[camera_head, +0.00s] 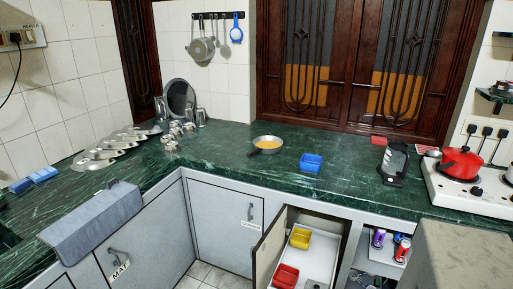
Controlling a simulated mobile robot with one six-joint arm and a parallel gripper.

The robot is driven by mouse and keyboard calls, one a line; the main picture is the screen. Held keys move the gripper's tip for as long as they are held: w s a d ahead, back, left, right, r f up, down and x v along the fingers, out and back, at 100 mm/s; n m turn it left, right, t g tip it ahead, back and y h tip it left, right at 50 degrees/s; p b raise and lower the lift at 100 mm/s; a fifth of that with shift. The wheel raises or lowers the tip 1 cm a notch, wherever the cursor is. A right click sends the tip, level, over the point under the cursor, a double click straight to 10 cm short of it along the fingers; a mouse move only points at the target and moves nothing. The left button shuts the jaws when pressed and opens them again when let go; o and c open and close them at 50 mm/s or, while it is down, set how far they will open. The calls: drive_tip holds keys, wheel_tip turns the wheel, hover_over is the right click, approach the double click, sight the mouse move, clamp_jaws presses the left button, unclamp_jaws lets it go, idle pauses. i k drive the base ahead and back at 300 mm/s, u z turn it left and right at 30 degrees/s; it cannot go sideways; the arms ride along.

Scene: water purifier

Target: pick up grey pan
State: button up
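A small grey pan (268,151) sits on the green marble counter, near the middle of the head camera view. It holds something orange-yellow. Its short dark handle points to the lower left. The pan stands upright and apart from its neighbours. My gripper is not in view, so I cannot see whether it holds anything.
Steel cups (172,137) and plates stand to the left. A black-and-white object (393,163) and a red pot (461,163) are further right. Below, an open cupboard door (270,250) sticks out.

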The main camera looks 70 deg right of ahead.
sight(264, 144)
drive_tip(key=z, duration=0.35)
drive_tip(key=i, duration=1)
drive_tip(key=z, duration=0.4)
